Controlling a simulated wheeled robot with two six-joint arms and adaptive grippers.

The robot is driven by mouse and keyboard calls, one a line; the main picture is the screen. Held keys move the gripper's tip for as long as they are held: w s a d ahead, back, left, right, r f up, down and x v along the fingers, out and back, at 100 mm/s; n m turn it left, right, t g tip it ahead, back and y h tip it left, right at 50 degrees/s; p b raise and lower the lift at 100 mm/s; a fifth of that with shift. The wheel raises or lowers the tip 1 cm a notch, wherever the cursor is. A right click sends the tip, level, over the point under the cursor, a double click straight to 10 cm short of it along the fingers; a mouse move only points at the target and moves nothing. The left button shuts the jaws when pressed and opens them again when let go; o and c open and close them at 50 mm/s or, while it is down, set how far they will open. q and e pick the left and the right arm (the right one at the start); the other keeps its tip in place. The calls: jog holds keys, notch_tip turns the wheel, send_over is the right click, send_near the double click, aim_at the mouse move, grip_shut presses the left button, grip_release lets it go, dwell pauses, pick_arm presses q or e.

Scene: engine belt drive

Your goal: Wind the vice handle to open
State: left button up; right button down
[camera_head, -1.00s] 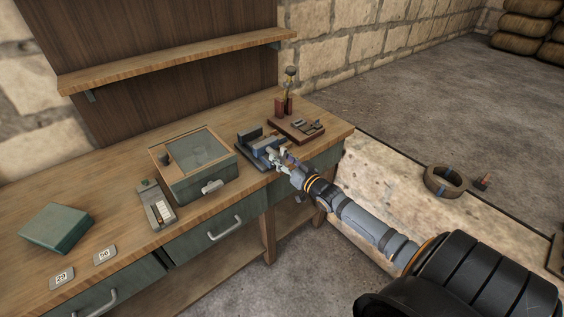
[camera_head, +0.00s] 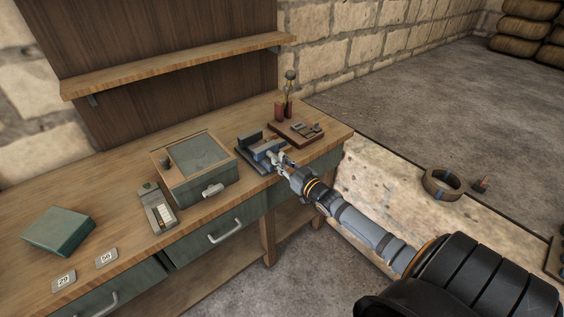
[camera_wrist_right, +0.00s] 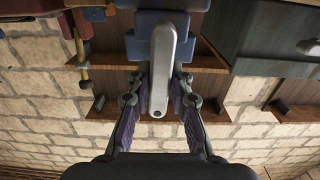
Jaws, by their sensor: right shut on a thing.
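The blue-grey vice (camera_head: 247,146) stands on the bench near its front right edge. It also shows in the right wrist view (camera_wrist_right: 140,45), at the top middle. Its silver handle (camera_wrist_right: 163,60) is a flat bar that points toward my right wrist camera. My right gripper (camera_head: 276,160) is at the front of the vice. In the wrist view its purple finger pads (camera_wrist_right: 160,94) lie on both sides of the handle's lower end, shut on it. In the head view the gripper hides most of the handle. My left gripper is not in view.
A green block (camera_head: 58,231) and number tags lie further left. The floor in front is clear.

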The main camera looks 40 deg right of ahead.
jog(key=c, duration=1.2)
grip_release()
jog(key=shift+w, duration=0.15)
jog(key=s, duration=0.7)
jog(key=shift+s+d, duration=0.3)
